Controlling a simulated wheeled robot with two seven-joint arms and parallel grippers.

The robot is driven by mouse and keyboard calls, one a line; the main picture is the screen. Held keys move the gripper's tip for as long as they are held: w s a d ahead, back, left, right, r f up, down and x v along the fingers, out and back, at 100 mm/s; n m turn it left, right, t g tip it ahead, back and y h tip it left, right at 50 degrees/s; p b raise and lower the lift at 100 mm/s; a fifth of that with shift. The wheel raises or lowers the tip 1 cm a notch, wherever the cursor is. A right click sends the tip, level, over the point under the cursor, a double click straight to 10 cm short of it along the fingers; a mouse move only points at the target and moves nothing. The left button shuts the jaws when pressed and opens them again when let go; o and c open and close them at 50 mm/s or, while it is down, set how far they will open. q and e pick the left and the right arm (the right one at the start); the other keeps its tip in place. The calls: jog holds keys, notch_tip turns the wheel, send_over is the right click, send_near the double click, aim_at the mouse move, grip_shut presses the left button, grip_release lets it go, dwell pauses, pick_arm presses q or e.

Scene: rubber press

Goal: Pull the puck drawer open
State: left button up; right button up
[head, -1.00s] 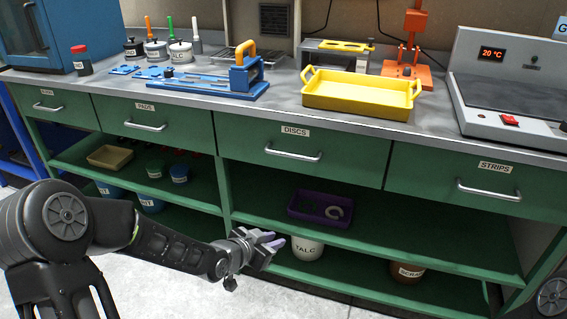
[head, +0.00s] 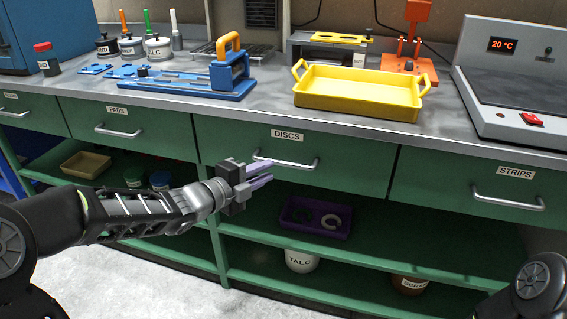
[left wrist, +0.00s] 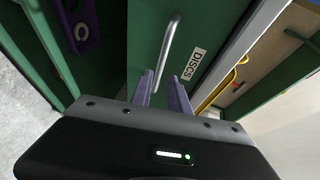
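No drawer label that I can read says puck. The green drawer labelled DISCS (head: 348,165) is shut, with a silver bar handle (head: 287,161); the handle also shows in the left wrist view (left wrist: 169,45). My left gripper (head: 268,176) is in front of this drawer, by the left end of the handle. Its two purple fingers are apart in the left wrist view (left wrist: 161,78), with the handle's near end seen between them. Whether the handle is really between them in depth I cannot tell. My right gripper is out of view.
Shut drawers labelled PADS (head: 120,122) and STRIPS (head: 495,188) flank it. A purple tray (head: 292,226) with rings sits on the shelf below. A yellow tray (head: 350,103) and a blue fixture (head: 232,84) stand on the worktop above.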

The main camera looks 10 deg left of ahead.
aim_at(282, 164)
pick_arm(q)
jog(key=shift+w+f, duration=0.1)
jog(key=b+x, duration=0.1)
jog(key=x, duration=0.6)
jog(key=shift+w+d+b, duration=0.2)
jog(key=shift+w+b, duration=0.1)
jog(key=shift+b, duration=0.05)
grip_shut()
dwell(1.1)
